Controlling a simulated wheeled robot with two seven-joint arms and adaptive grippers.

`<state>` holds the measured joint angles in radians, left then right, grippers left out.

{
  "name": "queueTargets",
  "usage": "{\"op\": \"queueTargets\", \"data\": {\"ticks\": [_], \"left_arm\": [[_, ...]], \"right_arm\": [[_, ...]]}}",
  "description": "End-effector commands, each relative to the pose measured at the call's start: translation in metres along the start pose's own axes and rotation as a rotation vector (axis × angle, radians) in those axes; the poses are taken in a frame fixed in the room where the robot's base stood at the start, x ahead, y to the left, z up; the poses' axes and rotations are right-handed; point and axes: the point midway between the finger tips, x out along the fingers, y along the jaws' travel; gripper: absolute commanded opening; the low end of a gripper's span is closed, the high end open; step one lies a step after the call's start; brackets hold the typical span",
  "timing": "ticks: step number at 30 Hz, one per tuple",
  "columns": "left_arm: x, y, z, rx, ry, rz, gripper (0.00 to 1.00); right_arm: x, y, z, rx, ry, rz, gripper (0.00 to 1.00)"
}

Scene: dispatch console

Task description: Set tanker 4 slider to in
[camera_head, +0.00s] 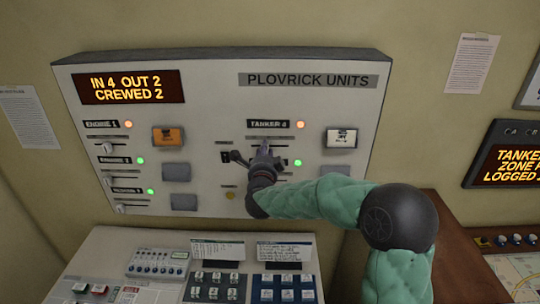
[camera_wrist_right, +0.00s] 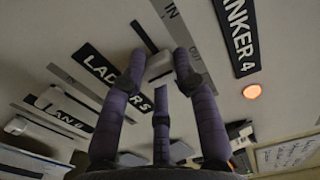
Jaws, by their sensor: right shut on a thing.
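The TANKER 4 label (camera_head: 268,124) is on the upright console panel, with an amber lamp (camera_head: 300,125) lit beside it. In the right wrist view the TANKER 4 label (camera_wrist_right: 238,37) and lamp (camera_wrist_right: 252,91) also show. Its slider knob (camera_wrist_right: 160,66) is pale and sits between my fingers. Dark slot shows from the knob toward the IN end; the knob is nearer the OUT mark (camera_wrist_right: 195,51). Any slot beyond it is hidden. My right gripper (camera_head: 264,151) is shut on the knob. My left gripper is not in view.
A LADDERS label (camera_wrist_right: 115,80) and other sliders lie close below. A white-faced button (camera_head: 341,138) is to the right, and engine sliders (camera_head: 105,160) are at the left. A sloped desk (camera_head: 110,250) with keys stands below the panel.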

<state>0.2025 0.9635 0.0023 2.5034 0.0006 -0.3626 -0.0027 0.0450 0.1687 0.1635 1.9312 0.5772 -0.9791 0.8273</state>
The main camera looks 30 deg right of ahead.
Motion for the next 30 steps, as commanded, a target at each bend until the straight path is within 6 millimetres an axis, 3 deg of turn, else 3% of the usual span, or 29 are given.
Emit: {"op": "queueTargets", "data": {"ticks": [6, 17, 18, 20, 30], "left_arm": [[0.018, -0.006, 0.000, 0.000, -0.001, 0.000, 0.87], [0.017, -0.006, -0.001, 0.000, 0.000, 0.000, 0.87], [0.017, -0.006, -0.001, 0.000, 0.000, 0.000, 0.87], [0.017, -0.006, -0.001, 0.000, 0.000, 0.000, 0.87], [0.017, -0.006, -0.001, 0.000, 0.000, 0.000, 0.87]], "right_arm": [[0.000, 0.002, 0.032, 0.002, -0.004, -0.002, 0.00], [-0.001, 0.001, 0.037, 0.000, -0.005, 0.002, 0.00], [-0.001, 0.001, 0.037, 0.000, -0.005, 0.002, 0.41], [-0.001, 0.001, 0.037, 0.000, -0.005, 0.002, 0.55], [-0.002, 0.000, 0.036, 0.001, -0.002, 0.000, 0.55]]}}
